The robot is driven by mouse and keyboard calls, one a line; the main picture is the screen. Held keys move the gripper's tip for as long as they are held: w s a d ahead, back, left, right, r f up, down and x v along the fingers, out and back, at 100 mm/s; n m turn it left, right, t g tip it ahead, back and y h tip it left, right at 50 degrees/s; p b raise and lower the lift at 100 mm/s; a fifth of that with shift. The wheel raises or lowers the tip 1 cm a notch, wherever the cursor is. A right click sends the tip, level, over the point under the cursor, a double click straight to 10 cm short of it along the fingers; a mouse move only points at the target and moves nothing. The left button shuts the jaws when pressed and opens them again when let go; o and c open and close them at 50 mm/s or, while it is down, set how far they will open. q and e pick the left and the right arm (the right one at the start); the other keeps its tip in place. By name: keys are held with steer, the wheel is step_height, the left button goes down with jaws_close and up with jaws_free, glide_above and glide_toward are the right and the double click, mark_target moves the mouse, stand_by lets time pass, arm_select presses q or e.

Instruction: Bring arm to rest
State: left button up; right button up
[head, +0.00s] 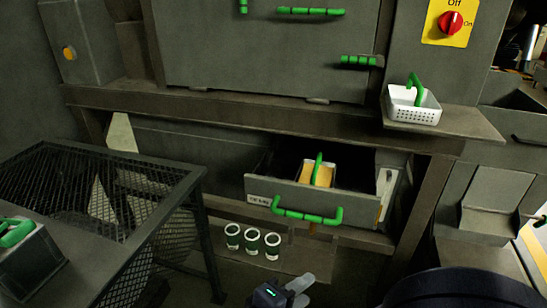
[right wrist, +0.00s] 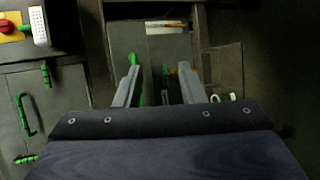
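My right gripper (head: 300,285) shows at the bottom of the head view, in front of and below the open drawer (head: 290,195) and apart from it. In the right wrist view its two fingers (right wrist: 160,85) stand well apart with nothing held between them. My left gripper is not in view.
The open drawer has a green handle (head: 307,215) and holds a yellow-filled box (head: 322,174). Three white-rimmed cups (head: 252,240) stand on a low shelf. A white basket (head: 413,106) sits on a ledge below a red switch (head: 450,22). A mesh-sided table (head: 130,185) stands at left.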

steer(key=s+d+f+m+g+y, duration=0.2)
steer(key=s+d+m+g+y, duration=0.25)
steer(key=d, duration=0.25)
steer(key=s+d+f+m+g+y, duration=0.35)
steer(key=d+g+y, duration=0.2)
steer(key=d, duration=0.25)
step_height(320, 180, up, 27)
steer(key=s+m+t+y+p, duration=0.1)
steer(key=m+t+y+p, duration=0.2)
steer(key=p, duration=1.9)
steer(key=shift+d+f+m+t+y, duration=0.15)
steer(key=shift+d+m+t+y, duration=0.3)
steer(key=shift+t, duration=0.75)
